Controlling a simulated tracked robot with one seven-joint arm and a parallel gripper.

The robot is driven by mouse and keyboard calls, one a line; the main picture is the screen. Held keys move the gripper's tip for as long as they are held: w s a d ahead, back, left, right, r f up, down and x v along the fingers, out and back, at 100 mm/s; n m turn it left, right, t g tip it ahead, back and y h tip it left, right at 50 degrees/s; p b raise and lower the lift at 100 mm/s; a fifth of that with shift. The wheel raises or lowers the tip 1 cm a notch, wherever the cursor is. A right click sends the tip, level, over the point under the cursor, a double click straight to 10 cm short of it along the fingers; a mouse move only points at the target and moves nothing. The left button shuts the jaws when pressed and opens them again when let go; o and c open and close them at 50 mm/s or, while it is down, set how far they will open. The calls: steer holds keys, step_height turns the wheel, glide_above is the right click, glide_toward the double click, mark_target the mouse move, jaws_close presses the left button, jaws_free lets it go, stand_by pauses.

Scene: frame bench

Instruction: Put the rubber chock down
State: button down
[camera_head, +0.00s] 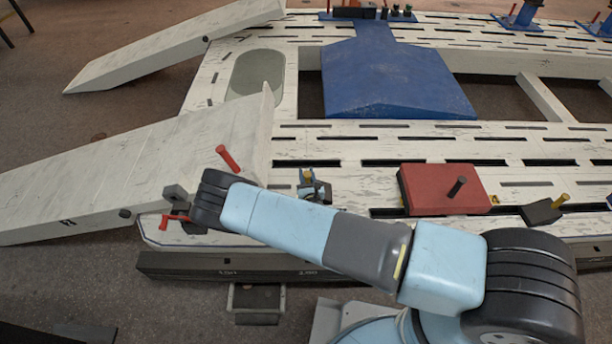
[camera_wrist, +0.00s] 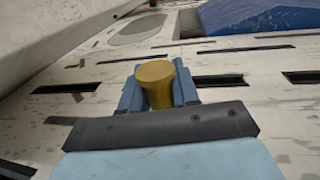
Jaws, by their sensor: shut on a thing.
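My gripper (camera_head: 315,188) is over the near slotted deck, partly hidden behind my own arm in the head view. Its two blue fingers (camera_wrist: 130,94) are shut on the yellow peg (camera_wrist: 157,84) of the rubber chock. The peg top also shows in the head view (camera_head: 306,175). The chock's body is mostly hidden, by the gripper in the wrist view and by my arm in the head view. I cannot tell whether it touches the deck.
A red block (camera_head: 430,190) and a dark wedge with a yellow peg (camera_head: 544,211) sit right of my gripper. A blue sloped plate (camera_head: 395,80) lies beyond. A pale ramp (camera_head: 130,165) and red handle (camera_head: 228,158) are left. Slotted deck (camera_head: 340,135) beyond my gripper is clear.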

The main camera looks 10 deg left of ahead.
steer(key=shift+f, duration=0.1)
steer(key=c, duration=0.8)
jaws_free()
steer(key=shift+c, duration=0.2)
steer(key=shift+s, duration=0.1)
steer(key=v, duration=1.2)
steer(key=shift+a, duration=0.1)
